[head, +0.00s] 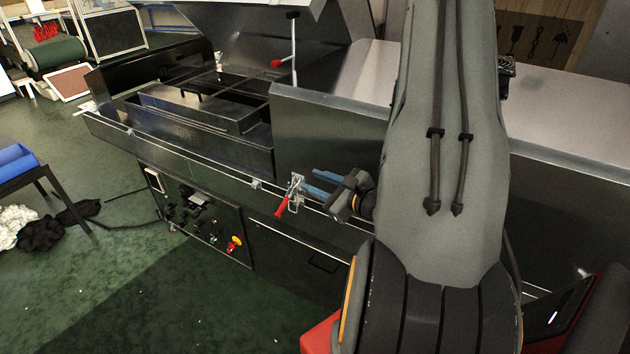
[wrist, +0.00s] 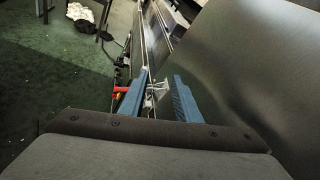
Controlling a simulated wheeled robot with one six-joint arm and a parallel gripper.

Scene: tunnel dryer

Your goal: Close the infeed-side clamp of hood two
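The clamp (head: 295,190) is a small bright metal toggle with a red handle (head: 283,205), mounted on the machine's front rail below the near hood's left end. Its handle slants down and outward to the left. In the wrist view the metal part of the clamp (wrist: 157,92) shows between the fingers, and the red handle (wrist: 121,90) shows left of the left finger. My gripper (head: 320,178) has blue fingers, spread apart with nothing held. It is just right of the clamp; contact cannot be told. The near grey metal hood (head: 330,130) is down.
The hood farther left (head: 245,18) is raised over an open dark chamber (head: 200,110). A red-tipped lever (head: 278,63) stands by it. A control panel (head: 195,215) is below the rail. A table with a blue bin (head: 15,160) stands left. Green floor in front is clear.

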